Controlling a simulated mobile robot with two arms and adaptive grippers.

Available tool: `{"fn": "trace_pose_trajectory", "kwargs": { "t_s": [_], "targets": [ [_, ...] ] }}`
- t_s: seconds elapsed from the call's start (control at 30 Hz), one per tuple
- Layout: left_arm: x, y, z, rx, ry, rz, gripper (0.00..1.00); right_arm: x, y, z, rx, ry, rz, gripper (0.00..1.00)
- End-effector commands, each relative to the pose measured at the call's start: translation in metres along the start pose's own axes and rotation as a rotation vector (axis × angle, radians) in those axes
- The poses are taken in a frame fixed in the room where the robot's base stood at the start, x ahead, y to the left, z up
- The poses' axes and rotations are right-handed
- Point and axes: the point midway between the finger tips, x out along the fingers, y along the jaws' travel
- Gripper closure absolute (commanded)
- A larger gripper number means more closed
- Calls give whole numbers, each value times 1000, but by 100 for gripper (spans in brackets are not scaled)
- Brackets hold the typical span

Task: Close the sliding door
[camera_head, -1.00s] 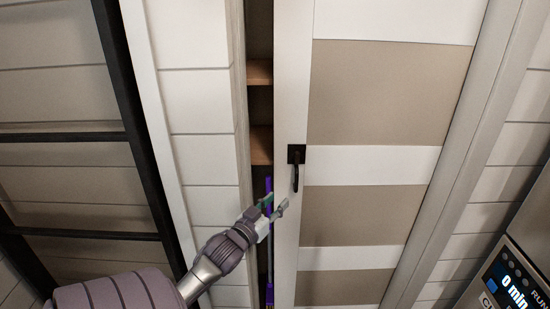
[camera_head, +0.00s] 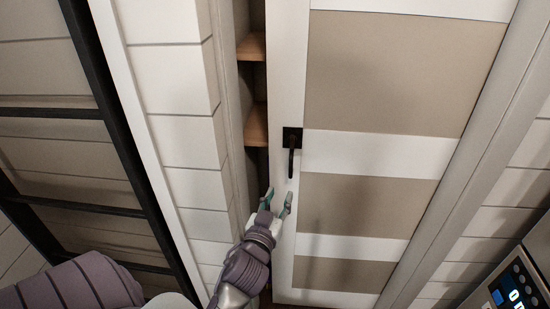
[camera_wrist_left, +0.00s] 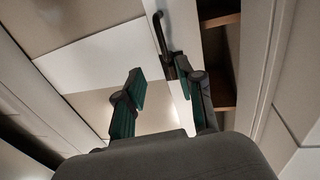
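The sliding door (camera_head: 375,80) has tan and white panels and stands partly open, with a dark gap along its left edge. Its black handle (camera_head: 292,152) is on the door's left stile; the handle also shows in the left wrist view (camera_wrist_left: 161,35). My left gripper (camera_head: 278,201) is just below the handle, in front of the stile, and its fingers are apart with nothing between them. In the left wrist view the two green-padded fingers (camera_wrist_left: 160,95) are spread below the handle. My right gripper is in neither view.
Wooden shelves (camera_head: 252,47) show inside the gap. White plank wall (camera_head: 170,90) and a black metal frame (camera_head: 115,150) are on the left. An appliance with a lit display (camera_head: 515,290) stands at the lower right.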

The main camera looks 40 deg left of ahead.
Motion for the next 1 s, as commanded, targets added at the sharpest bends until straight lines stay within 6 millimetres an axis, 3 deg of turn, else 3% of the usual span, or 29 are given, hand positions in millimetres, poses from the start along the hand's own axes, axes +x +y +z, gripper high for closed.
{"fn": "trace_pose_trajectory", "kwargs": {
  "t_s": [0.17,0.33,0.47,0.7,0.83,1.0],
  "targets": [
    [8,5,-4,1,4,-6,62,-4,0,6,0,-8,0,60],
    [38,4,-6,4,5,-6,62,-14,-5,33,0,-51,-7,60],
    [66,4,-6,3,5,-6,62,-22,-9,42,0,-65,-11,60],
    [112,3,-5,1,3,-7,62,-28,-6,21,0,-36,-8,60],
    [128,3,-4,2,3,-7,62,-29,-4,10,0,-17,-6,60],
    [136,3,-3,1,2,-7,62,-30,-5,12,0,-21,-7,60]
  ]
}}
